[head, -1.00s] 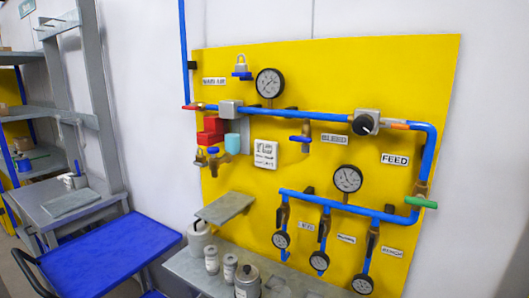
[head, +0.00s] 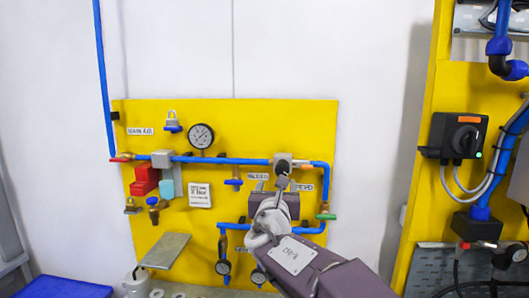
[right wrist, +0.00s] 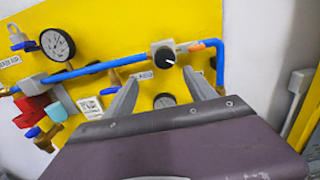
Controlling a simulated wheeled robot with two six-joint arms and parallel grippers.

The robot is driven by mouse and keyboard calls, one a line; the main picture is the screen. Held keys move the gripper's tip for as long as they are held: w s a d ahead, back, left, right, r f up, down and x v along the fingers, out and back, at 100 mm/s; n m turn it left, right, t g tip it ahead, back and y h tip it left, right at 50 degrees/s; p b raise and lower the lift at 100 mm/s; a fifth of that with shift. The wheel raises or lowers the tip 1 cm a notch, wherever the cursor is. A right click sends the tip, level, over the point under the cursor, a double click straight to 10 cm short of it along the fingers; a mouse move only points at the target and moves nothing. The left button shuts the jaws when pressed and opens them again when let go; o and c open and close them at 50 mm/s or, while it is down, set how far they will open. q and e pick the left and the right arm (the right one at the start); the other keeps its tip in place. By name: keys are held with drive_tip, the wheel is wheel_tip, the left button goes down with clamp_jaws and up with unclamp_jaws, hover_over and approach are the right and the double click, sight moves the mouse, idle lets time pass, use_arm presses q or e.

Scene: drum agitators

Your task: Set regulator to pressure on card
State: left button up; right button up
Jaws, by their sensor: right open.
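The regulator (head: 284,159) is a grey box with a black round knob, on the blue pipe at the upper right of the yellow board. In the right wrist view its knob (right wrist: 163,57) shows a white pointer mark. My right gripper (right wrist: 160,77) is open and empty, its two fingers either side of the knob's line but apart from it. In the head view my right gripper (head: 271,187) covers part of the board below the regulator. The white card (head: 199,195) hangs left of centre; its print is too small to read. My left gripper is not in view.
A large gauge (head: 201,136) sits above the pipe. A second gauge (right wrist: 164,101) is mostly hidden behind my gripper. A blue bleed valve (head: 233,182), red blocks (head: 145,181) and a green-handled valve (head: 325,216) are nearby. Another yellow panel (head: 420,200) stands at right.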

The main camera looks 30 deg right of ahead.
sight(282, 171)
drive_tip(key=x, duration=0.2)
drive_tip(key=p+x, duration=0.1)
drive_tip(key=x, duration=0.1)
drive_tip(key=r+p+x, duration=0.1)
drive_tip(key=x, duration=0.2)
drive_tip(key=shift+s+d, duration=0.2)
drive_tip(key=shift+d, duration=0.25)
drive_tip(key=x, duration=0.2)
drive_tip(key=p+x, duration=0.1)
drive_tip(key=shift+d+f, duration=0.2)
drive_tip(key=shift+f, duration=0.1)
drive_tip(key=shift+w+d, duration=0.1)
drive_tip(key=shift+d, duration=0.05)
drive_tip(key=shift+c, duration=0.4)
drive_tip(key=shift+a, duration=0.3)
drive_tip(key=c, duration=1.3)
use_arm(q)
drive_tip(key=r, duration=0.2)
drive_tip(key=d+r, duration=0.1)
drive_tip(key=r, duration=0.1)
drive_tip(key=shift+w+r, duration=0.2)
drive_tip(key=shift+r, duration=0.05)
